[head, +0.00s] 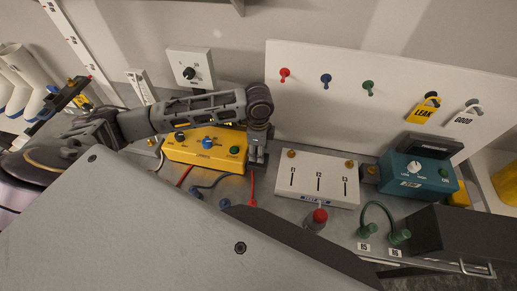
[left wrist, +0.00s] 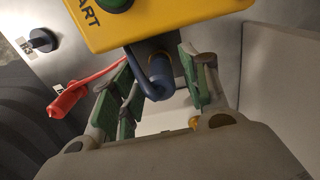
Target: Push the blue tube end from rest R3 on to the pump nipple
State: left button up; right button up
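My left gripper (head: 258,158) reaches down at the right end of the yellow pump box (head: 205,150). In the left wrist view my left gripper (left wrist: 160,82) is open, its green-padded fingers apart. A blue tube (left wrist: 157,84) bends between the fingers, with visible space on both sides. The blue tube also shows in front of the yellow box in the head view (head: 217,182). A dark blue peg (left wrist: 42,40) stands beside a small label I cannot read surely. My right gripper is not in view.
A red tube end (left wrist: 68,98) lies left of the fingers. A white box (head: 315,178) marked 1, 2, 3, a red-capped post (head: 319,217), a green tube (head: 375,206) and a teal box (head: 418,178) stand to the right. A white back panel (head: 300,110) rises behind.

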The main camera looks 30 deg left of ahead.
pick_arm(q)
jog(key=shift+r, duration=0.1)
notch_tip(320, 180, up, 12)
dwell(1.0)
jog(key=shift+s, duration=0.1)
dwell(0.9)
